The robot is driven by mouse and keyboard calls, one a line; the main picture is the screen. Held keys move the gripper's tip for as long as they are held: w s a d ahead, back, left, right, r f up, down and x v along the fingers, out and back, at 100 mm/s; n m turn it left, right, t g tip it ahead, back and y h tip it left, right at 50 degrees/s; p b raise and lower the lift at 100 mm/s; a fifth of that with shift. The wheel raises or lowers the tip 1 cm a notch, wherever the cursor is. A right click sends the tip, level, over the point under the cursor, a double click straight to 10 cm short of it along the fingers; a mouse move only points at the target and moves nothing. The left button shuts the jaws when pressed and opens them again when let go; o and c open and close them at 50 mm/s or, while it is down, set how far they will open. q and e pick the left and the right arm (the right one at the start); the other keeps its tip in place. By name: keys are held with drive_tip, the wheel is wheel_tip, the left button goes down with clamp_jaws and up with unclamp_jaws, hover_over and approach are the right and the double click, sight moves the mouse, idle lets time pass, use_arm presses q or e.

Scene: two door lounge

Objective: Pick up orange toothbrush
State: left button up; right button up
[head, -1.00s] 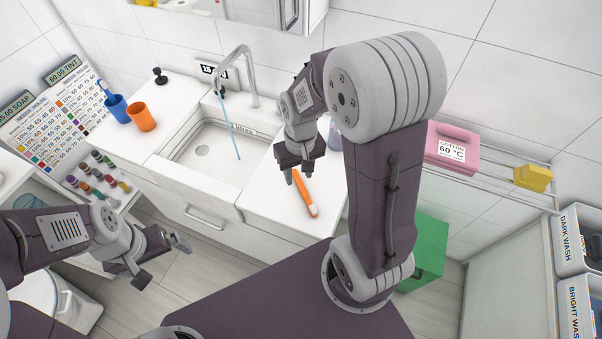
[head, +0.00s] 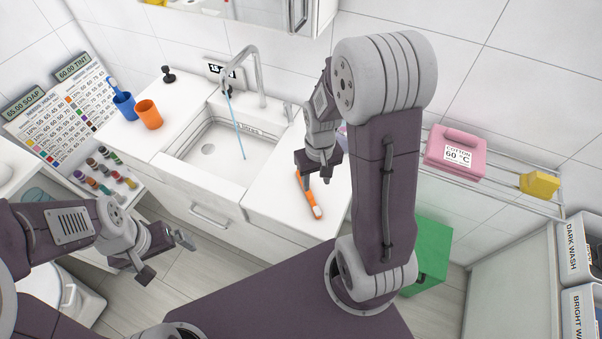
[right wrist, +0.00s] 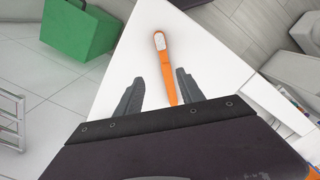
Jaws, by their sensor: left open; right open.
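The orange toothbrush (head: 307,196) lies flat on the white counter to the right of the sink, its white bristle end toward the front edge. My right gripper (head: 318,176) is over the toothbrush, open and empty. In the right wrist view the toothbrush (right wrist: 166,68) runs between the two open fingers (right wrist: 157,88), nearer the right one, with its head beyond the fingertips. Its lower part is hidden behind the gripper body. I cannot tell the exact height of the fingers above it. My left gripper (head: 166,257) is open and empty, low at the left, away from the counter.
The sink (head: 210,150) with its running tap (head: 240,75) is left of the toothbrush. An orange cup (head: 149,115) and a blue cup (head: 125,106) stand at the far left.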

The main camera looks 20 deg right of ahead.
sight(312, 198)
drive_tip(key=f, duration=0.3)
drive_tip(key=shift+s+a, duration=0.2)
drive_tip(key=shift+s, duration=0.15)
drive_tip(key=shift+w+f, duration=0.2)
drive_tip(key=shift+f, duration=0.2)
drive_tip(key=f, duration=0.5)
drive_tip(key=shift+w+a, duration=0.25)
drive_tip(key=shift+a, duration=0.1)
clamp_jaws()
